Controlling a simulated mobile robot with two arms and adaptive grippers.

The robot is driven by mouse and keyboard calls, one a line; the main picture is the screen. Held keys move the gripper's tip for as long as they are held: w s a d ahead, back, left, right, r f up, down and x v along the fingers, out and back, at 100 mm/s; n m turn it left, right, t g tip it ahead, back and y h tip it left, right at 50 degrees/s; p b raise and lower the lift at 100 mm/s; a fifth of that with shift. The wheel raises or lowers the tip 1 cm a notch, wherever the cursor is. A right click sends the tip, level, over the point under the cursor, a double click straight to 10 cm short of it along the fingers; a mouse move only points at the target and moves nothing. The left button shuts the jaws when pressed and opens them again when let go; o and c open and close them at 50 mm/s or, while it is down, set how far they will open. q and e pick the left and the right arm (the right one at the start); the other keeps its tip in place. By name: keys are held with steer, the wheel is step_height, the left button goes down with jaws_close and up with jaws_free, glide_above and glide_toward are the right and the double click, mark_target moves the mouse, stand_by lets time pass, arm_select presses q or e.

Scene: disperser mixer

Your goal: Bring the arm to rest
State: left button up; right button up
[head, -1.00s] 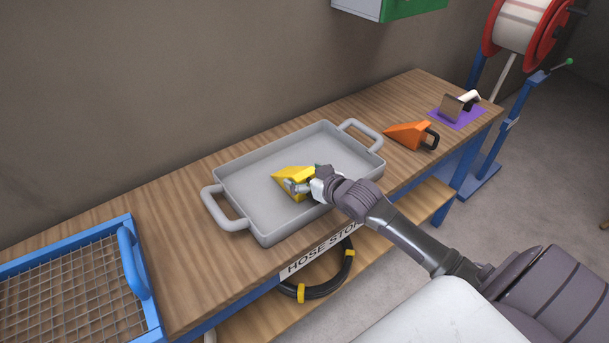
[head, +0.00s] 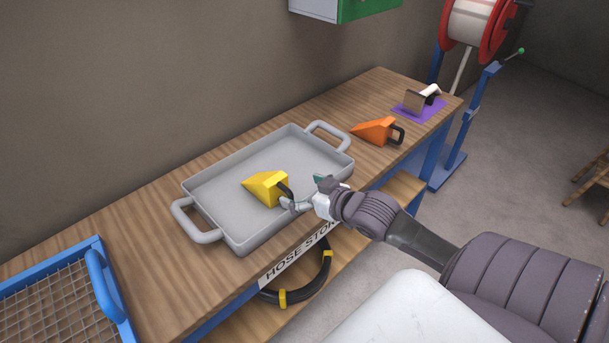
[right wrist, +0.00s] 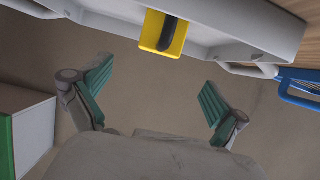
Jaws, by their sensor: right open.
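My right gripper (head: 303,195) is at the front rim of the grey tray, open and empty. In the right wrist view its two green-padded fingers (right wrist: 157,103) are spread apart with nothing between them. A yellow scoop (head: 262,187) with a black handle lies in the grey tray (head: 205,185), just left of the fingers. The scoop also shows in the right wrist view (right wrist: 152,28), beyond the fingertips and apart from them. My right arm reaches in from the lower right. My left gripper is not in view.
The tray stands on a wooden bench (head: 140,232). An orange scoop (head: 372,130) and a small tool on a purple mat (head: 420,110) are to the right. A blue-framed mesh basket (head: 60,300) is at the left. A black hose (head: 310,291) is below.

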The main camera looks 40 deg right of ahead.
steer(key=shift+s+r, duration=0.25)
steer(key=shift+s, duration=0.15)
steer(key=s+a+f+n+g, duration=0.1)
steer(key=s+a+f+g, duration=0.5)
steer(key=s, duration=0.4)
steer(key=s+a+f+g, duration=0.4)
steer(key=s+a+f, duration=0.3)
steer(key=s+a, duration=0.3)
step_height(320, 180, down, 24)
steer(key=s+d+g, duration=0.1)
steer(key=s+d+f+g+h, duration=0.1)
steer(key=s+d+f, duration=0.2)
steer(key=s+f, duration=1.4)
steer(key=shift+s+d+f+n, duration=0.15)
steer(key=shift+s+n, duration=0.1)
steer(key=shift+n, duration=0.05)
